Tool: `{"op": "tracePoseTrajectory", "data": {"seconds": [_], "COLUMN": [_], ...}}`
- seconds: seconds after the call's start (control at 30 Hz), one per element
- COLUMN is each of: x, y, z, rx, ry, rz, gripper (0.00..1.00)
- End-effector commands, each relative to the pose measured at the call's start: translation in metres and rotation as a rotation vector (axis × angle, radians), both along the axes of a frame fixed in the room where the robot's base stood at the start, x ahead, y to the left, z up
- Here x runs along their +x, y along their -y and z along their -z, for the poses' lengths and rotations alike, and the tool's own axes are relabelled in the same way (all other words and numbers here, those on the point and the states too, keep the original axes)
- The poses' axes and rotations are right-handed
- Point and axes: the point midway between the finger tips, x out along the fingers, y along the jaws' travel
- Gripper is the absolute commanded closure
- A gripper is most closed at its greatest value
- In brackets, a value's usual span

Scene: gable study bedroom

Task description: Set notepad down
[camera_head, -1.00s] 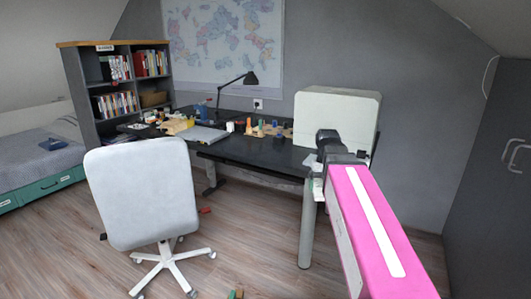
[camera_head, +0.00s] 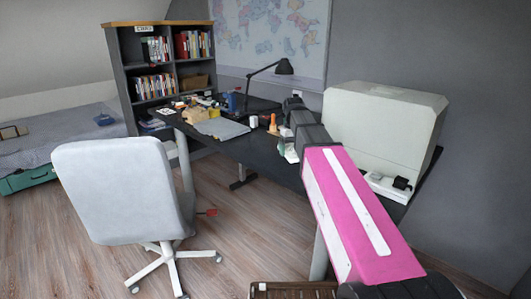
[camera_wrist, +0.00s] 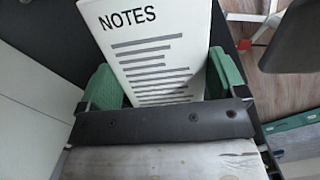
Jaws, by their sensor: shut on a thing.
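The notepad (camera_wrist: 155,50) is a white pad printed "NOTES" with grey lines, seen in the wrist view. My gripper (camera_wrist: 164,80) is shut on it, with a green pad at each side edge. The notepad's lower end is hidden behind the dark bar of my gripper. In the head view my pink-and-white arm reaches out over the right part of the dark desk (camera_head: 262,146). My gripper is mostly hidden there by my own arm. A small pale shape (camera_head: 290,153) below it may be the notepad; I cannot tell.
A large pale box (camera_head: 385,125) stands on the desk's right end, with a small white-and-black item (camera_head: 388,184) before it. A lamp (camera_head: 283,67), blue cup (camera_head: 230,102), grey sheet (camera_head: 222,128) and small objects crowd the left half. A white chair (camera_head: 120,190) stands in front.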

Motion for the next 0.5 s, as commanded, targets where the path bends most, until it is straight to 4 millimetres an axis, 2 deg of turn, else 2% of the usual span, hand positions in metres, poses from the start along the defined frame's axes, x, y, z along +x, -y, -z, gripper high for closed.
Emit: {"op": "tracePoseTrajectory", "data": {"seconds": [0.03, 0.2, 0.3, 0.4, 0.5], "x": [0.035, 0.096, 0.121, 0.137, 0.145], "y": [-0.023, -0.087, -0.119, -0.142, -0.155], "z": [-0.007, -0.021, -0.028, -0.032, -0.035], "rx": [0.000, 0.000, 0.001, 0.001, 0.000], "ry": [0.002, 0.006, 0.007, 0.007, 0.007], "rz": [-0.064, -0.261, -0.350, -0.417, -0.455], "gripper": [0.37, 0.37, 0.37, 0.37, 0.37]}}
